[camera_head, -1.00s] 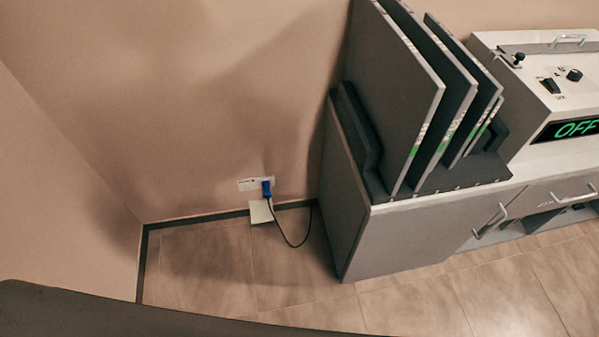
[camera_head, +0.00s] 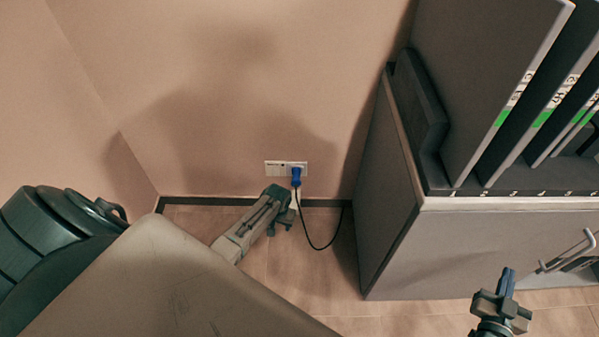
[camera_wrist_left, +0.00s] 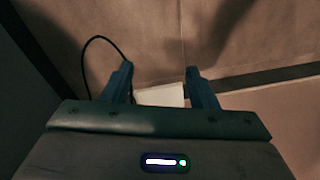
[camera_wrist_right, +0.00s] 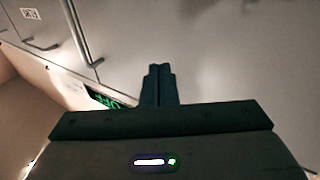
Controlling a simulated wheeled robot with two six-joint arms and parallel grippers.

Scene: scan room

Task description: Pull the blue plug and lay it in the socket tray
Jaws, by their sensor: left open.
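The blue plug (camera_head: 296,177) sits in the white wall socket (camera_head: 273,168), with a black cable hanging from it to the floor. The pale socket tray (camera_head: 294,206) is below the socket, partly hidden by my left gripper (camera_head: 283,206). That gripper is open and empty, just below and left of the plug. In the left wrist view, the tray (camera_wrist_left: 161,95) shows between the open fingers (camera_wrist_left: 162,85); I cannot make out the plug there. My right gripper (camera_head: 507,282) is shut and empty, in front of the cabinet at the lower right.
A grey cabinet (camera_head: 480,245) with upright panels (camera_head: 490,70) stands right of the socket. The cable (camera_head: 316,246) loops over the floor between my left gripper and the cabinet. A side wall (camera_head: 75,130) closes the left. Tiled floor (camera_head: 275,265) is open below the socket.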

